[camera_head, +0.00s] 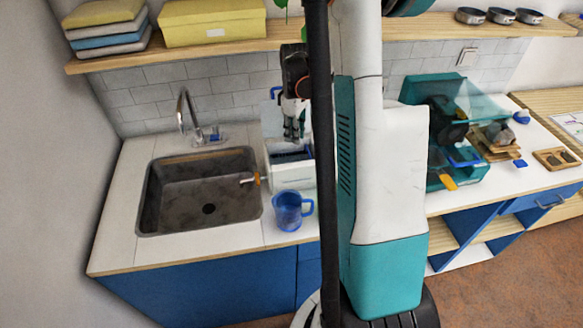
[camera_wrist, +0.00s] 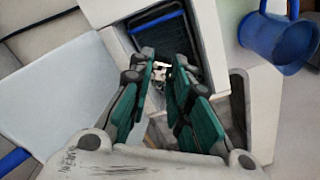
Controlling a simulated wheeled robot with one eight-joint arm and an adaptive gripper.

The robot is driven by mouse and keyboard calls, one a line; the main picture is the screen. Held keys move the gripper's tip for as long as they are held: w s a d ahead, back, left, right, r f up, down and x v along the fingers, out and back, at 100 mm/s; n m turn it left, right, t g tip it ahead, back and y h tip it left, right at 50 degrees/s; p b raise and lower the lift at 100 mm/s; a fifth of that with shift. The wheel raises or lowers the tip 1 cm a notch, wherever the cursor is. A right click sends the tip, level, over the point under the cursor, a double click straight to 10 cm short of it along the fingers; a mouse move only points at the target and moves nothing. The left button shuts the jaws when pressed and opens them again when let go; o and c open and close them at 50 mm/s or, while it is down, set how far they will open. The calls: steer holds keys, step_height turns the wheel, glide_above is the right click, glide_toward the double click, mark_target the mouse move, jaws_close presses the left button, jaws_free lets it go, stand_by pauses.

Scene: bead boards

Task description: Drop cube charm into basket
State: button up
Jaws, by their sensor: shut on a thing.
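My gripper (camera_head: 293,136) hangs over a white box (camera_head: 291,177) on the counter, right of the sink. In the wrist view its teal fingers (camera_wrist: 162,66) are closed around a small pale and dark piece (camera_wrist: 161,71), which looks like the cube charm and is mostly hidden by the fingers. The white box (camera_wrist: 210,45) with a dark, blue-edged opening lies beyond the fingertips. It appears to be the basket. The piece is above the opening or near its edge; its exact height I cannot tell. In the head view the piece is too small to make out.
A blue mug (camera_head: 287,212) stands just in front of the white box. The sink (camera_head: 200,195) and its faucet (camera_head: 184,112) are to the left. A teal machine (camera_head: 437,110) and boards (camera_head: 497,141) are at the right. A wooden shelf (camera_head: 250,45) runs above.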

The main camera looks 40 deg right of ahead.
steer(key=shift+f+b, duration=0.95)
steer(key=shift+f, duration=1)
steer(key=o, duration=0.9)
steer(key=shift+o, duration=0.2)
step_height(320, 180, up, 12)
steer(key=shift+r, duration=0.1)
steer(key=shift+a, duration=0.1)
